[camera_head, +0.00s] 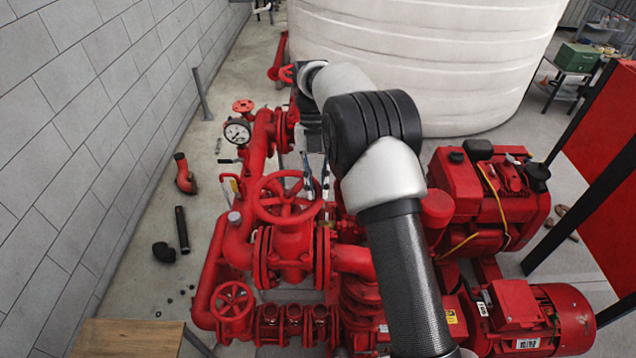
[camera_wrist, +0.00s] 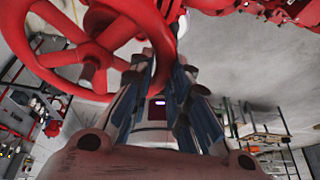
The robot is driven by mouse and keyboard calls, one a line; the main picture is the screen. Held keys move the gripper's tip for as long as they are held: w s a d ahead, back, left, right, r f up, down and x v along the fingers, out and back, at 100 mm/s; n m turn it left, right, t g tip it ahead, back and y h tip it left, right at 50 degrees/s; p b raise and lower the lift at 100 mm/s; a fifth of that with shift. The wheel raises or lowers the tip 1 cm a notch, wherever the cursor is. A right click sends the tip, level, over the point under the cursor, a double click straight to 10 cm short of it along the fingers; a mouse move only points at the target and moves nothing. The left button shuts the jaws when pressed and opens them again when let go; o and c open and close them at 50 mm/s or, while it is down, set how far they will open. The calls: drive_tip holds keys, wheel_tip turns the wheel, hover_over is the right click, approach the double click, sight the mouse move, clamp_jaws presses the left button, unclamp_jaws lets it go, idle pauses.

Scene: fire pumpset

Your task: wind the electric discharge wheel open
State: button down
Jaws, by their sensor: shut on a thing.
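The large red handwheel (camera_head: 287,208) sits on top of a red valve in the pipework, left of my arm in the head view. It has a round rim, spokes and a hub. In the wrist view the wheel (camera_wrist: 92,62) fills the upper left, with its rim curving to the fingers. My gripper (camera_head: 317,184) is at the far right part of the rim. In the wrist view the gripper (camera_wrist: 162,62) has a finger on each side of the rim and is shut on it. The exact contact is partly hidden by the fingers.
A smaller red handwheel (camera_head: 232,300) sits lower left. A pressure gauge (camera_head: 237,131) and a small red wheel (camera_head: 243,106) stand behind left. A red engine (camera_head: 490,195) is at right, a white tank (camera_head: 430,60) behind. Loose pipe pieces (camera_head: 182,230) lie on the floor.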

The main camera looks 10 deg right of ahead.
drive_tip(key=shift+w+r+n, duration=0.15)
drive_tip(key=shift+w+n, duration=0.4)
drive_tip(key=shift+n, duration=0.05)
drive_tip(key=c, duration=1.5)
unclamp_jaws()
drive_tip(key=shift+w, duration=0.1)
drive_tip(key=shift+v, duration=3.6)
drive_tip(key=shift+a, duration=0.15)
